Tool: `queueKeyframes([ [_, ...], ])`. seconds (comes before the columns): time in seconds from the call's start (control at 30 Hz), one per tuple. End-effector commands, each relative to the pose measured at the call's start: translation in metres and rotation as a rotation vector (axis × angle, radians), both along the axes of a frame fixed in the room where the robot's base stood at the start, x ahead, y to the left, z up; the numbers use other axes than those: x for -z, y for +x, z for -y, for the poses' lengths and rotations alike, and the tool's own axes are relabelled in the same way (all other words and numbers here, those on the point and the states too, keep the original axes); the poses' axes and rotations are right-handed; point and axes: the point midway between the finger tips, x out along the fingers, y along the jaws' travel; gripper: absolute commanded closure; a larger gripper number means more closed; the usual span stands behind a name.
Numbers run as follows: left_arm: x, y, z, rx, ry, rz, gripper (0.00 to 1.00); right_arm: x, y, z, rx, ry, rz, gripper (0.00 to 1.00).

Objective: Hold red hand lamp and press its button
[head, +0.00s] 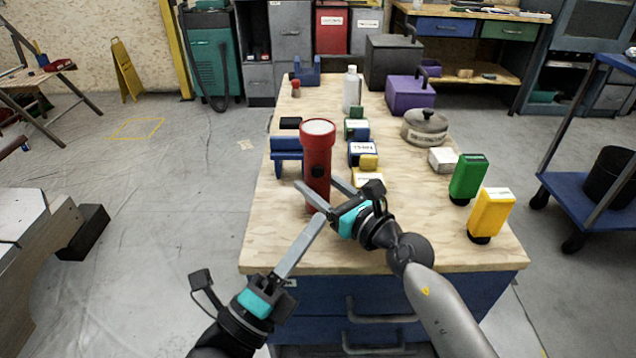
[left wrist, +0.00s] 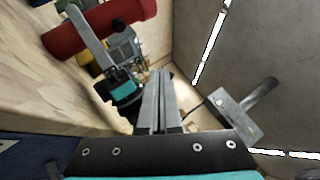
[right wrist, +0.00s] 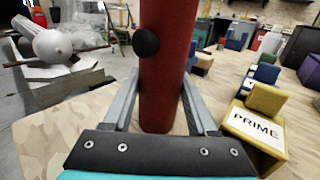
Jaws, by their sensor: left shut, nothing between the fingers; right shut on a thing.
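The red hand lamp (head: 317,160) stands upright, lens end up, near the front left of the wooden tabletop. Its round black button (head: 317,171) faces my side; the button (right wrist: 145,43) also shows in the right wrist view. My right gripper (head: 318,184) is shut on the lower part of the lamp (right wrist: 160,85), one finger on each side. My left gripper (head: 321,218) is shut and empty, its fingertips just in front of and below the lamp's button. In the left wrist view the lamp (left wrist: 95,30) lies across the upper left, apart from the left fingers (left wrist: 158,90).
A blue holder (head: 287,150) stands left of the lamp. Small labelled boxes (head: 362,152) stand behind it to the right. Green (head: 467,178) and yellow (head: 490,212) lamps stand at the right edge, with a metal pot (head: 425,130) farther back.

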Motion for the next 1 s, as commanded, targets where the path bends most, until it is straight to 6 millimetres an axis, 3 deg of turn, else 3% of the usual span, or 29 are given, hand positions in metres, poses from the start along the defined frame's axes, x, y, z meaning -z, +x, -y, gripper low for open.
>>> queueKeyframes([
  [0.17, -0.001, 0.014, 0.0, 0.002, 0.001, 0.007, 1.0, 0.001, 0.0, 0.0, 0.0, -0.001, -0.001, 1.0],
  [0.6, -0.001, 0.073, 0.0, 0.001, 0.0, 0.004, 1.0, 0.001, 0.0, 0.0, 0.0, -0.001, -0.001, 1.0],
  [1.0, -0.001, 0.087, -0.001, 0.001, 0.0, 0.003, 1.0, 0.001, 0.0, 0.0, 0.0, -0.001, -0.001, 1.0],
])
